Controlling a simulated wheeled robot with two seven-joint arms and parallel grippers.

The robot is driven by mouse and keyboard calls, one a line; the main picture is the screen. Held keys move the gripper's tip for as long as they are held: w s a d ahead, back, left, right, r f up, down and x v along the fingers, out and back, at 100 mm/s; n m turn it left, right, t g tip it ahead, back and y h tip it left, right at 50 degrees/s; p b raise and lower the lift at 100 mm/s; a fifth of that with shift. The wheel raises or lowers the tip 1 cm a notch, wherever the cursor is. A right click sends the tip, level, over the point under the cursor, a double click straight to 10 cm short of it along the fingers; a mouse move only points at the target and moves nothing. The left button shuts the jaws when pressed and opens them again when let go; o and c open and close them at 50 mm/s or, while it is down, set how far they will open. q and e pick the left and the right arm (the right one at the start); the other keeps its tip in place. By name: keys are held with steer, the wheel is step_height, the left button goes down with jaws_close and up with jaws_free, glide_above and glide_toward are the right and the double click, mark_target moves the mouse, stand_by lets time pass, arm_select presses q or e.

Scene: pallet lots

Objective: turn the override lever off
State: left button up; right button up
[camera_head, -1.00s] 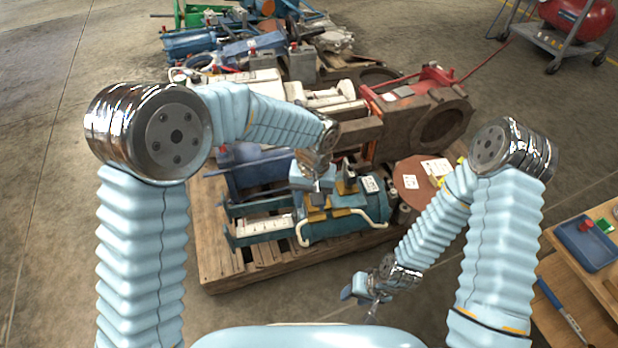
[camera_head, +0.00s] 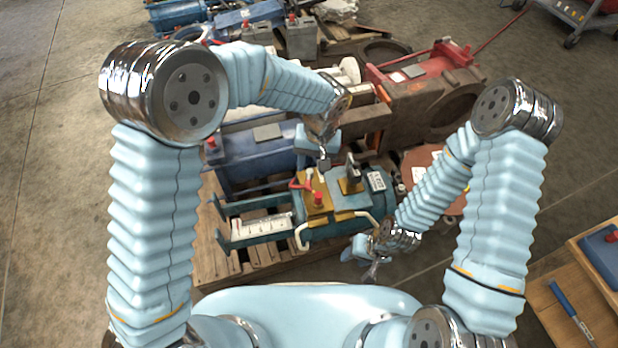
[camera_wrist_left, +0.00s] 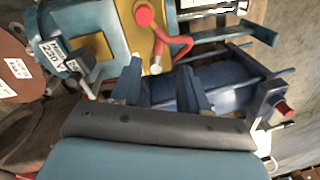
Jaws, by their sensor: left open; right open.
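The teal pump unit (camera_head: 345,218) lies on the wooden pallet, with yellow blocks on top. A bent red lever (camera_head: 299,185) sits on one block near a red knob (camera_head: 318,199); the lever (camera_wrist_left: 180,45) and knob (camera_wrist_left: 143,16) also show in the left wrist view. A dark upright handle (camera_head: 354,170) stands on the other block. No label shows which is the override lever. My left gripper (camera_head: 323,162) is open and empty, just behind the red lever. Its fingers (camera_wrist_left: 163,90) point toward the lever, apart from it. My right gripper (camera_head: 374,268) is open, low at the unit's front right.
A blue unit (camera_head: 250,150) lies behind the teal one, and a rusty brown casting with a red frame (camera_head: 425,75) is behind to the right. The pallet (camera_head: 215,262) has bare boards at front left. A wooden table (camera_head: 545,305) stands at lower right.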

mark_target(308, 183)
arm_select(q)
steer(key=f, duration=0.5)
steer(key=a+f, duration=0.1)
steer(key=f, duration=0.1)
steer(key=shift+f, duration=0.25)
jaws_close()
